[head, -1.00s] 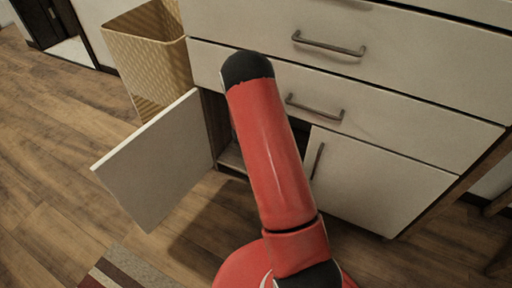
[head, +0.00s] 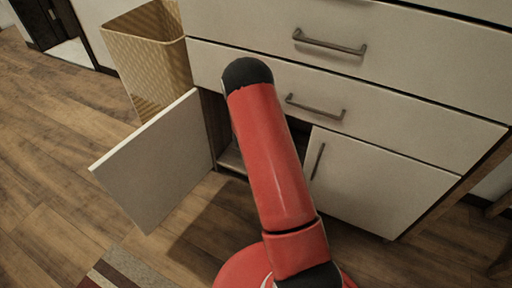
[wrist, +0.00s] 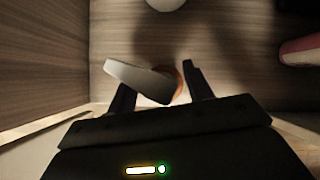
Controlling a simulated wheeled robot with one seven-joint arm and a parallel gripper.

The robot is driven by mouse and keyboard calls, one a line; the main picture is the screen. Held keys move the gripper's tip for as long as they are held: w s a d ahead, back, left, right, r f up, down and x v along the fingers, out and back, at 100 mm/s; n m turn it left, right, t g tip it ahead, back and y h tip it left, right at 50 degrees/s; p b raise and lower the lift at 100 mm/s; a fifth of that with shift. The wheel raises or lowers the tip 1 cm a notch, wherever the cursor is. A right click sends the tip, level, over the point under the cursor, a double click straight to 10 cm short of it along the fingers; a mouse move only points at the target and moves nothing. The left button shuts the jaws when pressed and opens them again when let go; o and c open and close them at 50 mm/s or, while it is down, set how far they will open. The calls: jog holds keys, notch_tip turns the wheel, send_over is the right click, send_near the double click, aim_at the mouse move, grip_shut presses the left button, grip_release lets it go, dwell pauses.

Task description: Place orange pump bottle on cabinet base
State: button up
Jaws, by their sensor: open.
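The orange pump bottle (wrist: 178,82) is seen from above in the wrist view. Its pale pump head (wrist: 140,78) covers most of it, and a thin orange rim shows at the right. My gripper (wrist: 157,80) is open, with one dark finger on either side of the bottle. I cannot tell whether the bottle touches a finger or stands on the cabinet base. The wood-grain cabinet base (wrist: 225,50) lies around and beyond it. In the head view a strip of the base (head: 232,160) shows behind my red arm, which hides my gripper and the bottle.
The left cabinet door (head: 155,165) stands open; the right door (head: 375,185) is shut below closed drawers (head: 400,120). A yellow basket (head: 148,60) stands at the left. Inside the cabinet are a white round object (wrist: 165,4) and a pinkish object (wrist: 302,50).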

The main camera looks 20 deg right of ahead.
jog(key=shift+a+r+p, duration=0.15)
jog(key=shift+r+p, duration=0.15)
jog(key=shift+r, duration=0.1)
jog(key=p+v, duration=0.2)
jog(key=v, duration=0.9)
jog(key=shift+s, duration=0.25)
jog(key=shift+a+r, duration=0.1)
jog(key=shift+a, duration=0.05)
